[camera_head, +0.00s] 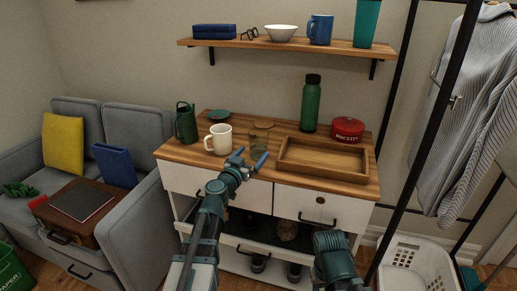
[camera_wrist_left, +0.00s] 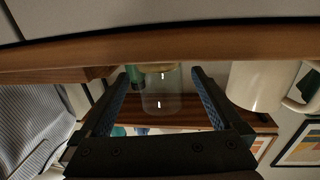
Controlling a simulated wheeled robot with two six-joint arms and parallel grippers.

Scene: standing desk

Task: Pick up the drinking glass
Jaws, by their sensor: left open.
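The clear drinking glass (camera_head: 258,146) stands upright on the wooden desk top, between the white mug and the wooden tray. My left gripper (camera_head: 249,159) is open and empty at the desk's front edge, with its fingers pointing toward the glass. In the left wrist view, which looks upside down, the glass (camera_wrist_left: 162,100) appears between the two spread fingers (camera_wrist_left: 160,76). I cannot tell how far the fingertips are from it. My right arm shows low in the head view, but its gripper is not visible.
A white mug (camera_head: 219,139) stands close left of the glass, also in the wrist view (camera_wrist_left: 254,84). A wooden tray (camera_head: 322,174) lies to the right. A green watering can (camera_head: 186,124), green bottle (camera_head: 311,105) and red pot (camera_head: 347,129) stand farther out. A shelf (camera_head: 280,43) hangs above.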

